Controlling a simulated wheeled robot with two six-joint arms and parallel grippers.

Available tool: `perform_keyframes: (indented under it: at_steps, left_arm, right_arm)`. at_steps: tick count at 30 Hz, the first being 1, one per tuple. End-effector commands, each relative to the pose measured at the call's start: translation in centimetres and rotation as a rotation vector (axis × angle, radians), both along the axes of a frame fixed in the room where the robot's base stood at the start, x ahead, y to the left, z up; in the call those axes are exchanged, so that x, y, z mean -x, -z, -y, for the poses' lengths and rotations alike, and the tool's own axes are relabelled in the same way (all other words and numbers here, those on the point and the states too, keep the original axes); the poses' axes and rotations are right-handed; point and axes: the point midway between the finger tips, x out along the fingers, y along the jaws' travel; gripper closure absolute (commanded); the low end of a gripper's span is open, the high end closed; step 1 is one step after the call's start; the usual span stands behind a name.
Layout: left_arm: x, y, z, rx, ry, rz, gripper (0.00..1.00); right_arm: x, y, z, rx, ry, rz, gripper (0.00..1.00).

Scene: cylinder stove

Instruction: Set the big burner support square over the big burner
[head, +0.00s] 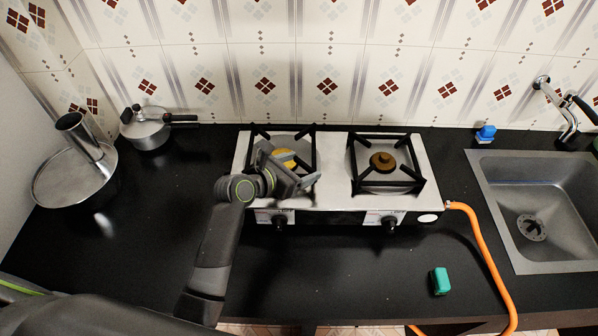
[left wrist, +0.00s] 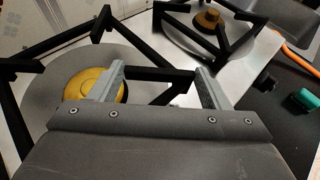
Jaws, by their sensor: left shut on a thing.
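The big burner (head: 284,157) is the left one, with a yellow cap; my left gripper partly hides it. Its black support (head: 314,150) stands around it, and its near side is hidden by my gripper in the head view. My left gripper (head: 306,181) is at the front right of this support. In the left wrist view the fingers (left wrist: 162,80) are shut on a black bar of the support (left wrist: 160,73). The yellow cap (left wrist: 88,87) lies inside the frame, left of the fingers. I cannot tell whether the support rests fully on the stove. My right gripper is not in view.
The smaller right burner (head: 383,161) has its own black support (head: 418,165). An orange hose (head: 480,245) leaves the stove's right side, near a green block (head: 440,281). A sink (head: 500,180) is at right; pots (head: 148,130) stand at left. The front counter is mostly clear.

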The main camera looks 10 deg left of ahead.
Motion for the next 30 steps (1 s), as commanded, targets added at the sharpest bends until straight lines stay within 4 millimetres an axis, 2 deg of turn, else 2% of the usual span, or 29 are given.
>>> perform_keyframes:
  at_steps: [4, 15, 16, 18, 21, 30]
  left_arm:
    - [0.0, 2.0, 0.0, 0.001, -0.001, 0.002, 0.72]
    - [-0.1, 2.4, 0.0, 0.001, -0.001, 0.004, 0.72]
    - [0.0, 2.6, 0.0, 0.001, 0.000, -0.001, 0.28]
    - [0.0, 2.6, 0.0, 0.001, 0.000, -0.001, 0.19]
    - [0.0, 2.6, 0.0, 0.001, 0.000, -0.001, 0.08]
    - [0.0, 2.4, 0.0, 0.000, 0.000, 0.000, 0.08]
  right_arm:
    - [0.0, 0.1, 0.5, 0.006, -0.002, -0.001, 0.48]
    - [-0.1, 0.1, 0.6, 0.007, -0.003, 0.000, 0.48]
    - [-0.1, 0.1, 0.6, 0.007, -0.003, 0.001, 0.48]
    - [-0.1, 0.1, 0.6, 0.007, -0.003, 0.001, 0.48]
    - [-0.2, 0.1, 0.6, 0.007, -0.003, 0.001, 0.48]
    - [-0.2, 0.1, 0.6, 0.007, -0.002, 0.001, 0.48]
